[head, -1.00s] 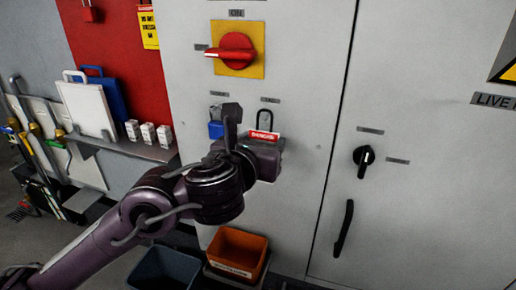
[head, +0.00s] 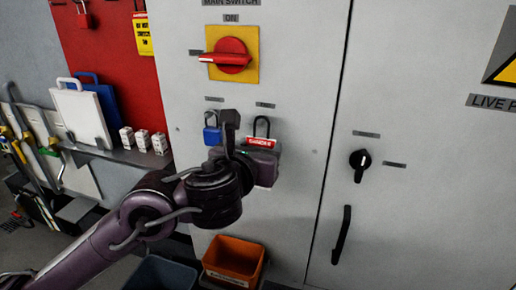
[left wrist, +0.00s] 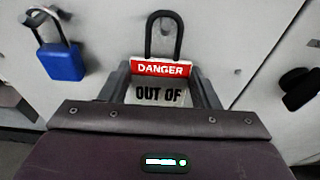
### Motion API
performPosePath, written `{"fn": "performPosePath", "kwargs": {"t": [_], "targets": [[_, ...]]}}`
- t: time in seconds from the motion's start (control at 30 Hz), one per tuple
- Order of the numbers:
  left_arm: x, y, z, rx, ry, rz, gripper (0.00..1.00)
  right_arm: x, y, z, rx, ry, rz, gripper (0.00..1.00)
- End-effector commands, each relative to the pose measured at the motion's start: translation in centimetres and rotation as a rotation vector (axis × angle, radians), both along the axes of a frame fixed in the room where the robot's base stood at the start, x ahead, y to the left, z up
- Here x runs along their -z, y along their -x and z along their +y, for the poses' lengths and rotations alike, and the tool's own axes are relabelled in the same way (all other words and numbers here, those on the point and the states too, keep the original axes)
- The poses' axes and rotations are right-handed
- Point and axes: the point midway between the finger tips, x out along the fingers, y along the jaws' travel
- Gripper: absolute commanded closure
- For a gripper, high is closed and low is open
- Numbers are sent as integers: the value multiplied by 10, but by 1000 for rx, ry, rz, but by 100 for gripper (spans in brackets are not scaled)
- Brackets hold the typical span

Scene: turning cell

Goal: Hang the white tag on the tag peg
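The white tag (left wrist: 160,93) has a red DANGER band and black OUT OF lettering, with a black loop on top. In the left wrist view it sits upright between the two fingers of my left gripper (left wrist: 162,82), which press its side edges. The lower part of the tag is hidden behind the gripper body. In the head view the tag (head: 264,142) and its loop are in front of the grey cabinet, below a small label plate (head: 265,105). My right gripper is not in view.
A blue padlock (head: 212,135) hangs just left of the tag. The red main switch (head: 230,60) is above. A black knob (head: 360,160) and handle (head: 342,235) are on the right. An orange bin (head: 234,262) stands below. A shelf with small white boxes (head: 143,140) is left.

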Motion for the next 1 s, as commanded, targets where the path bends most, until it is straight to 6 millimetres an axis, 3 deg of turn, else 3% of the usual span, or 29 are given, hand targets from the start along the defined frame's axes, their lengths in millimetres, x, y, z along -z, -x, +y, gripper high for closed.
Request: {"fn": "performPosePath", "kwargs": {"t": [0.03,0.2,0.53,1.0], "targets": [[0,0,0,0,0,0,38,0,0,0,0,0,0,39],[0,0,0,0,0,0,19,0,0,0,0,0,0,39],[-2,6,2,1,1,1,19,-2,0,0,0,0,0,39],[-16,69,22,0,6,5,19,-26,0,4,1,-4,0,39]]}}
